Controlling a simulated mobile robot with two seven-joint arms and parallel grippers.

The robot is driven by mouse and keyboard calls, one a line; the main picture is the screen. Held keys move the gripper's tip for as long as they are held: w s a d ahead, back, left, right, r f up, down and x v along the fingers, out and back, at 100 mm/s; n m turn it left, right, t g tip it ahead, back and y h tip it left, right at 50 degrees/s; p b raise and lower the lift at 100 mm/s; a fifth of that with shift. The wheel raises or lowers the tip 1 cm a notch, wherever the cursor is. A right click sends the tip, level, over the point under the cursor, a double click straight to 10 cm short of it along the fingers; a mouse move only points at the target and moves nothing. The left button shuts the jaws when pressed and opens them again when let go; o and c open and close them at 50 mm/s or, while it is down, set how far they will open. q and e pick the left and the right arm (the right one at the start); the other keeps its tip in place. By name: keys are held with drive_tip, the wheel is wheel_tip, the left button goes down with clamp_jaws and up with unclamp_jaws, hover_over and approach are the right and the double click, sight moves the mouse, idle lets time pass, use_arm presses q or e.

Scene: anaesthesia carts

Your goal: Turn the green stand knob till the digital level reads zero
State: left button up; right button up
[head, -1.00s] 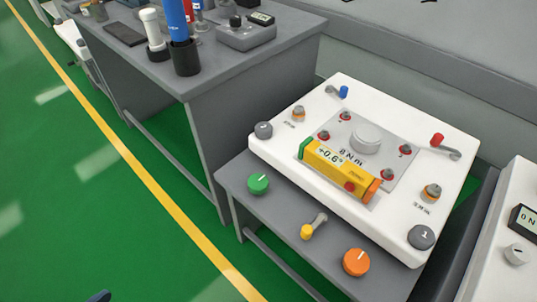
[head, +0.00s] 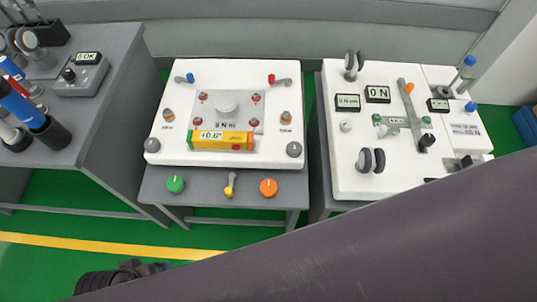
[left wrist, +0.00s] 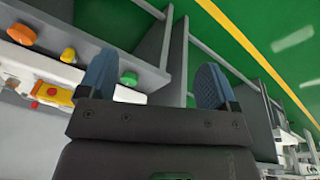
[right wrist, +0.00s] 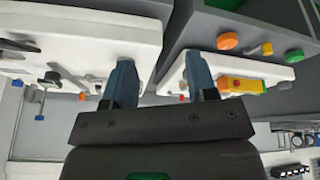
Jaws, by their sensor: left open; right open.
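The green knob (head: 175,184) is on the front ledge of the grey stand, left of a yellow lever (head: 230,185) and an orange knob (head: 268,187). The yellow digital level (head: 221,140) lies on the white panel behind, its small display seeming to read about 0.6°. My left gripper (left wrist: 155,80) is open and empty; the green knob (left wrist: 129,78) shows beyond its fingers in the left wrist view. My right gripper (right wrist: 160,80) is open and empty; in the right wrist view the green knob (right wrist: 294,55) is at the right. Neither gripper touches the knob.
The white panel (head: 180,105) carries small knobs and levers. A second white panel (head: 350,180) with displays stands to the right. A grey table (head: 110,120) with bottles is at the left. My arm covers the lower right of the head view.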

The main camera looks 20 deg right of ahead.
use_arm(q)
drive_tip(key=w+d+f+n+g, duration=0.1)
drive_tip(key=w+d+f, duration=0.1)
drive_tip(key=w+d, duration=0.35)
drive_tip(key=n+g+y, duration=0.1)
drive_tip(key=n, duration=0.4)
hover_over(175, 183)
drive_tip(key=f, duration=0.1)
wheel_tip(175, 183, down, 9)
drive_tip(key=b, duration=0.2)
drive_tip(key=shift+s+a+b, duration=0.1)
drive_tip(key=shift+b, duration=0.3)
drive_tip(key=shift+f+b, duration=0.35)
drive_tip(key=shift+f, duration=0.5)
use_arm(e)
drive_tip(key=w+f+t+y, duration=0.1)
drive_tip(key=w+f+t, duration=0.4)
drive_tip(key=f, duration=0.1)
drive_tip(key=shift+w+a+f+n, duration=0.2)
drive_tip(key=shift+w+f+n, duration=0.05)
drive_tip(key=shift+f+n, duration=0.15)
drive_tip(key=shift+r+t, duration=0.1)
drive_tip(key=shift+t, duration=0.2)
use_arm(q)
drive_tip(key=c, duration=0.9)
drive_tip(key=shift+n, duration=0.3)
use_arm(e)
drive_tip(key=shift+w+r, duration=0.15)
drive_tip(key=shift+w, duration=0.1)
